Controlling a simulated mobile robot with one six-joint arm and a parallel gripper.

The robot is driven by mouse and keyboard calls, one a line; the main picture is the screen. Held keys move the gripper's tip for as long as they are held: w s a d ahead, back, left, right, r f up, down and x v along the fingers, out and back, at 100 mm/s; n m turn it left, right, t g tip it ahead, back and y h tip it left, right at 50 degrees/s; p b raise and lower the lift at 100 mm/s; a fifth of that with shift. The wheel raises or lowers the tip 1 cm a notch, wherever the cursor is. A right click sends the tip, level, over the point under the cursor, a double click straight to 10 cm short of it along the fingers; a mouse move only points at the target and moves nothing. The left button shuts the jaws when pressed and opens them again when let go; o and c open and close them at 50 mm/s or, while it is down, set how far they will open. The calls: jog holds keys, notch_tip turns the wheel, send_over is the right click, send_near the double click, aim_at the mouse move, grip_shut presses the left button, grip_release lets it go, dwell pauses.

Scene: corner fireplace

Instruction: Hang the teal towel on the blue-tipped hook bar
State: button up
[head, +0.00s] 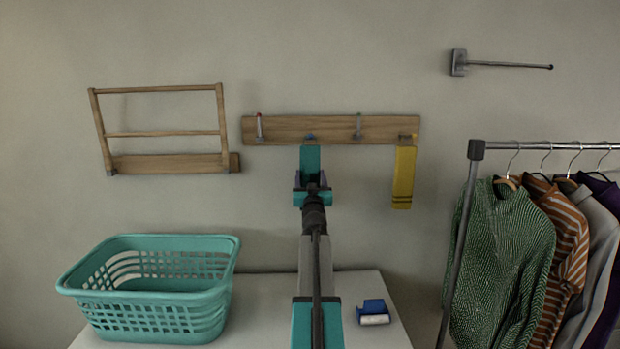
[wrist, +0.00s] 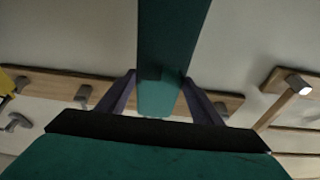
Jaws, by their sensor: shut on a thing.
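The teal towel (head: 311,158) is a narrow strip in front of the wooden hook rail (head: 285,130). The blue-tipped hook (head: 310,137) shows just above the towel's top edge; I cannot tell whether the towel is looped over it or only in front of it. My gripper (head: 311,183) is shut on the towel below the rail. In the wrist view the towel (wrist: 170,55) runs between my two fingers (wrist: 160,100), with the rail (wrist: 60,85) behind. The blue hook is hidden there.
A yellow towel (head: 404,175) hangs at the rail's right end. A red-tipped hook (head: 259,127) and another hook (head: 358,126) are bare. A wooden rack (head: 160,133) is left, a clothes rail (head: 550,145) right. Below are a teal basket (head: 150,292) and a blue roller (head: 372,308).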

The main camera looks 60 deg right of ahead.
dwell(0.4)
jog(key=o, duration=1.3)
jog(key=shift+c, duration=0.2)
jog(key=shift+s, duration=0.1)
jog(key=b+v, duration=0.2)
jog(key=v, duration=1.1)
jog(key=shift+s+a+b, duration=0.15)
jog(key=shift+a+b, duration=0.2)
jog(key=shift+b, duration=0.05)
